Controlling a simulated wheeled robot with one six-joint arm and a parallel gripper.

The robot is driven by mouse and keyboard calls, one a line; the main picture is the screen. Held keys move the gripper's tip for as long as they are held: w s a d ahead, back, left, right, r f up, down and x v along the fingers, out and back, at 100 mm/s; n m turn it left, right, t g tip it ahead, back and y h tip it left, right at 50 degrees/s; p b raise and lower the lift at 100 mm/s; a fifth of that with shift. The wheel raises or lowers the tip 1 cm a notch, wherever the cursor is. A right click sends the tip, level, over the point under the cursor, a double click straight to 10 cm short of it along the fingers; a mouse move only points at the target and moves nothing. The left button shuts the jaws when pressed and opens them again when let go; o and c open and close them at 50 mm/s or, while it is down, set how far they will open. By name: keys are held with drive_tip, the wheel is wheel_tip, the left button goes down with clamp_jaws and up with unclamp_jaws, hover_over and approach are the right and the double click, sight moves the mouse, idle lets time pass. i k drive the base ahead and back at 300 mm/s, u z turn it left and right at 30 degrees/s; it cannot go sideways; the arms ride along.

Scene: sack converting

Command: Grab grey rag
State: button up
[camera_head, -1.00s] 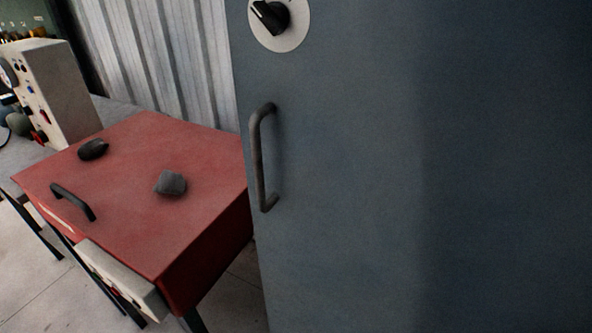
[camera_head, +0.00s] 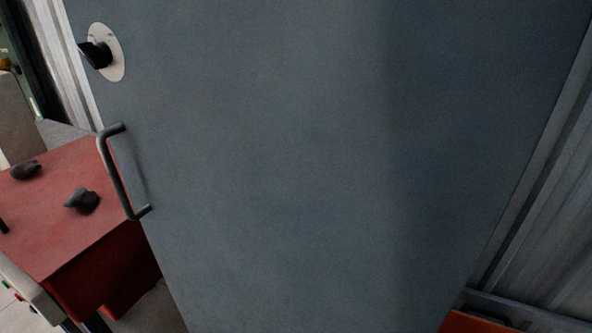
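A crumpled grey lump (camera_head: 83,200), which looks like the grey rag, lies on the red table top (camera_head: 60,235) at the left of the head view. A darker lump (camera_head: 25,170) lies farther back on the same top; I cannot tell whether it is cloth. My gripper is not in view.
A large blue-grey cabinet door (camera_head: 290,160) fills the middle, with a bar handle (camera_head: 118,178) and a black knob (camera_head: 97,54) at its left edge. A white control box (camera_head: 28,292) is at the lower left. Something orange (camera_head: 468,323) shows at the lower right.

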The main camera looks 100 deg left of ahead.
sight(81, 197)
drive_tip(key=u, duration=4.5)
drive_tip(key=i, duration=0.5)
drive_tip(key=u, duration=0.05)
drive_tip(key=k, duration=0.5)
drive_tip(key=u, duration=1.55)
drive_tip(key=i, duration=1.85)
drive_tip(key=z, duration=0.3)
